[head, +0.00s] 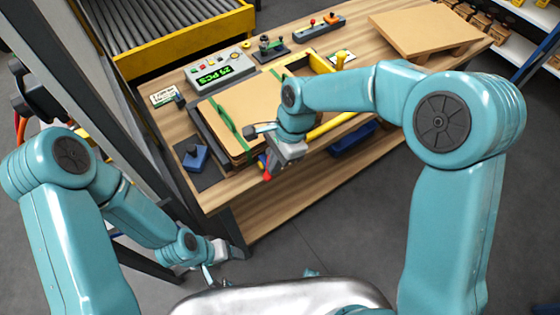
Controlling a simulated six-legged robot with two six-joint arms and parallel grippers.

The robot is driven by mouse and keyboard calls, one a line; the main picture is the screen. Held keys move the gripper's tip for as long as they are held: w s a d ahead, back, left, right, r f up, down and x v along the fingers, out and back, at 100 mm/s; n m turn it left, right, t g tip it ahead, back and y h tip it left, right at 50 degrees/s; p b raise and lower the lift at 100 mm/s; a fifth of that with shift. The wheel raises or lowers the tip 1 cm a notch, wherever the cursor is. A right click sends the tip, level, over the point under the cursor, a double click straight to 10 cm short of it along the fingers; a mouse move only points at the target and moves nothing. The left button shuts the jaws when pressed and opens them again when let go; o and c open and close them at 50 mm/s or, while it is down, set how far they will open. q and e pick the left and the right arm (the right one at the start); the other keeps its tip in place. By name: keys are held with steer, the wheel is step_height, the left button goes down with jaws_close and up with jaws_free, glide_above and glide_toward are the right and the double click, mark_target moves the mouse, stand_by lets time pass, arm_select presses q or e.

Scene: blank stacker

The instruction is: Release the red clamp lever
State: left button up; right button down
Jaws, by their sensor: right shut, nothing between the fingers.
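A small red piece (267,178), which looks like the end of the red clamp lever, shows at the front edge of the wooden bench beside the stack. The rest of it is hidden behind my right gripper. My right gripper (272,166) is shut and empty, pointing down right at the red piece; I cannot tell whether they touch. A stack of brown blanks (222,104) with green straps lies behind it, beside a yellow bar (330,125). My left gripper (212,272) hangs low in front of the bench, away from the lever; its fingers are too small to read.
A counter box (216,68) reading "25 PCS" stands behind the stack. A blue block (195,157) sits on a dark mat to the left. A roller conveyor (160,22) is at the back left. A grey post rises left of the bench.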

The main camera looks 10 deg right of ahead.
steer(key=shift+s+f, duration=0.1)
steer(key=shift+s, duration=0.05)
stand_by(0.3)
steer(key=p+v, duration=0.7)
steer(key=v, duration=0.3)
steer(key=shift+a+p, duration=0.15)
steer(key=shift+p, duration=0.2)
